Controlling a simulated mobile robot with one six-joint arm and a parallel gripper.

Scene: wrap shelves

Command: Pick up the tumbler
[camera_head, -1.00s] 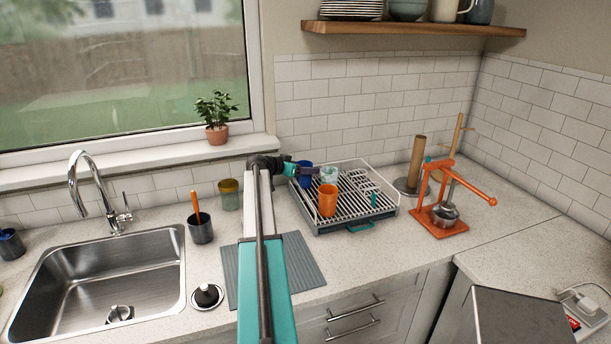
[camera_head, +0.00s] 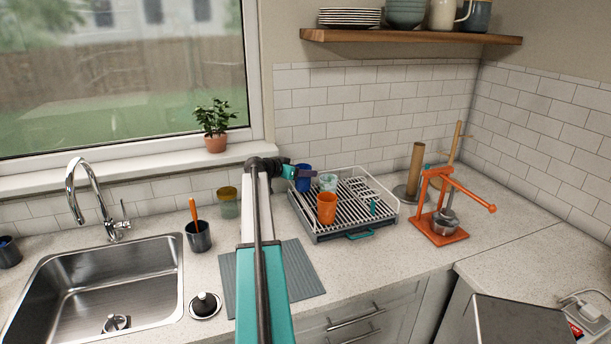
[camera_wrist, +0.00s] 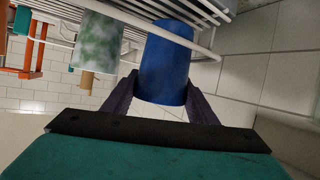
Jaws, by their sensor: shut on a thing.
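A blue tumbler (camera_head: 304,184) stands at the back left of the dish rack (camera_head: 322,238). My gripper (camera_head: 305,174) reaches it from the left, with its purple fingers around it. In the wrist view, the blue tumbler (camera_wrist: 166,62) sits between the two fingers (camera_wrist: 160,88), one on each side, and my gripper is shut on it. A pale green speckled cup (camera_head: 328,182) is just right of it, close to the fingers. It also shows in the wrist view (camera_wrist: 98,42). I cannot tell whether the blue tumbler is clear of the rack.
An orange cup (camera_head: 327,208) stands in front on the rack. An orange press (camera_head: 440,225) and a wooden roll holder (camera_head: 416,170) stand to the right. An amber jar (camera_head: 228,203) and a dark cup with an orange handle (camera_head: 198,236) stand left, by the sink (camera_head: 105,280).

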